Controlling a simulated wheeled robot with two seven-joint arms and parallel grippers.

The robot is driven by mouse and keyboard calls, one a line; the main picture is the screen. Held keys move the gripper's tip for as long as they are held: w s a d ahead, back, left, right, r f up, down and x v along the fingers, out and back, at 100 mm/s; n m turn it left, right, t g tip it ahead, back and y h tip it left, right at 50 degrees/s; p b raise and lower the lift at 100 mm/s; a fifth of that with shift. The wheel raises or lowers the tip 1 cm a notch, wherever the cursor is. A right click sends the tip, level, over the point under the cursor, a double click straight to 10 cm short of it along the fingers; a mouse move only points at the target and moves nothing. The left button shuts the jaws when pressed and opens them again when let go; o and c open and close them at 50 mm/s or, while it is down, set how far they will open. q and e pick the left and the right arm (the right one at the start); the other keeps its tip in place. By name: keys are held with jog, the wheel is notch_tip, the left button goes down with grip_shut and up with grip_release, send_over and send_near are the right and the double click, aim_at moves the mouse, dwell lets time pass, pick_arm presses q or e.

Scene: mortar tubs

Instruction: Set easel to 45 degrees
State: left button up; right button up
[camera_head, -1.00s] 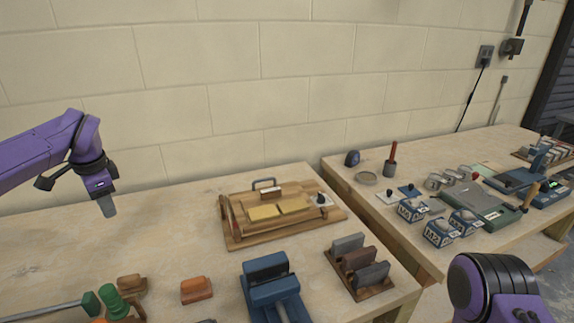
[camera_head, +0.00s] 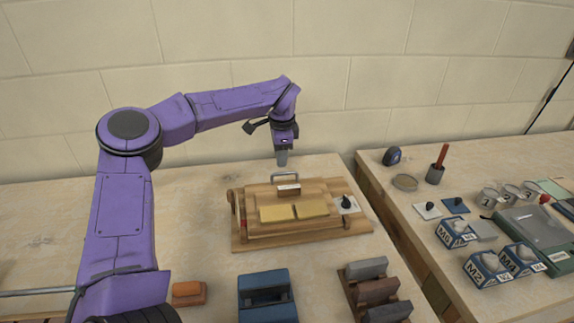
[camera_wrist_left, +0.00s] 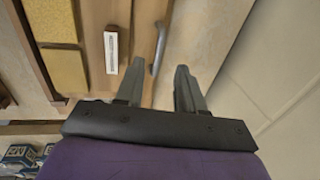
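The wooden easel (camera_head: 240,237) lies nearly flat on the left bench in the head view, with two yellow pads (camera_head: 277,213) on its board and a white scale label (camera_head: 289,189) near its back. A grey bar handle (camera_head: 284,175) stands at its back edge. A black knob (camera_head: 346,202) on a pale plate is at its right. My left gripper (camera_head: 282,159) points down just above the handle. In the left wrist view its fingers (camera_wrist_left: 157,72) are open and empty, with the handle (camera_wrist_left: 158,46) showing between and beyond them. My right gripper is out of view.
A blue vise (camera_head: 267,297), an orange block (camera_head: 188,293) and a rack of blocks (camera_head: 372,290) stand in front of the easel. The wall is close behind. The right bench carries a red-handled tool (camera_head: 439,160) in a cup and several labelled boxes (camera_head: 456,233).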

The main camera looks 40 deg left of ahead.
aim_at(283, 174)
pick_arm(q)
jog(key=f, duration=0.2)
jog(key=w+f+p, duration=0.1)
jog(key=f, duration=0.2)
jog(key=shift+w, duration=0.1)
jog(key=shift+a+f, duration=0.25)
jog(key=shift+f, duration=0.3)
grip_shut()
